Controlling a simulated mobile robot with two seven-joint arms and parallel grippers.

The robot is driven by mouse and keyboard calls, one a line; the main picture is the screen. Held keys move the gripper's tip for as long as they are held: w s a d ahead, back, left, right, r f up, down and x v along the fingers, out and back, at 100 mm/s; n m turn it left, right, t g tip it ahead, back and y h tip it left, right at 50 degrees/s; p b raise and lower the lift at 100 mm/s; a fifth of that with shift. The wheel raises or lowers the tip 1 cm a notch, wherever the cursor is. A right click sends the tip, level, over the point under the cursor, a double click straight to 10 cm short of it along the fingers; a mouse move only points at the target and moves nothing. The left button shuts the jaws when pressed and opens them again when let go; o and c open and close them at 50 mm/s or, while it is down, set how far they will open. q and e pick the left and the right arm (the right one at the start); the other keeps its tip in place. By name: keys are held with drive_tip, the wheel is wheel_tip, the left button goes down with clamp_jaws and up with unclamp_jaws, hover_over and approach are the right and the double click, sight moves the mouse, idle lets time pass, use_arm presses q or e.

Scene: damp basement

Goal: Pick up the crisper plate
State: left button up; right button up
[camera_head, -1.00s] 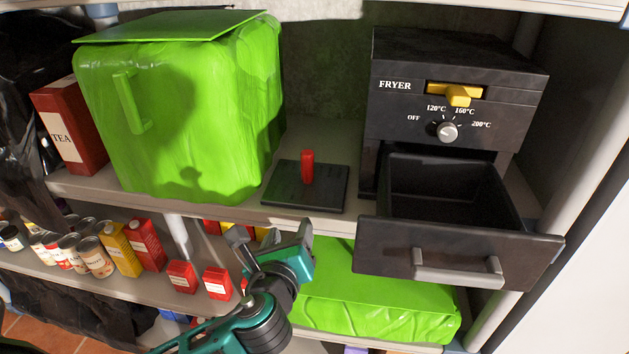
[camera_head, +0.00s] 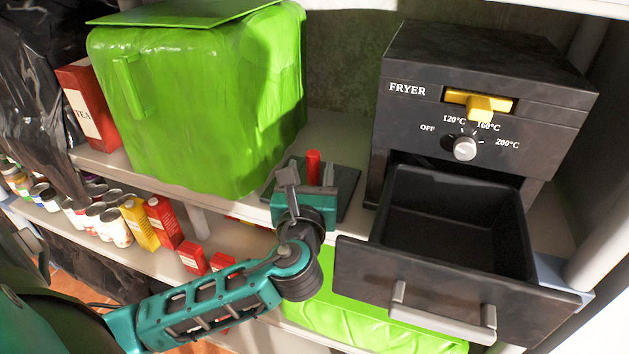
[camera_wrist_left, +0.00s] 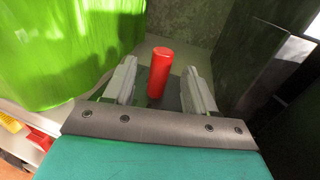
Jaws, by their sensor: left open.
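The crisper plate (camera_head: 346,191) is a dark flat plate with an upright red handle (camera_head: 313,167). It lies on the shelf between the green box and the fryer. My left gripper (camera_head: 307,178) is in front of the plate and covers part of it in the head view. In the left wrist view the red handle (camera_wrist_left: 160,73) stands between the two open fingers (camera_wrist_left: 160,88), slightly ahead, with no finger seen touching it. Much of the plate is hidden behind the gripper there. My right gripper is not in view.
The black fryer (camera_head: 481,120) stands to the right, its drawer (camera_head: 455,285) pulled out past the shelf edge. A large green box (camera_head: 200,100) is to the left, beside a red tea box (camera_head: 92,105). Cans and cartons (camera_head: 163,222) fill the lower shelf.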

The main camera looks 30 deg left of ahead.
sight(312, 165)
use_arm(q)
drive_tip(key=x, duration=0.4)
drive_tip(key=shift+w, duration=0.2)
drive_tip(key=shift+c, duration=0.3)
clamp_jaws()
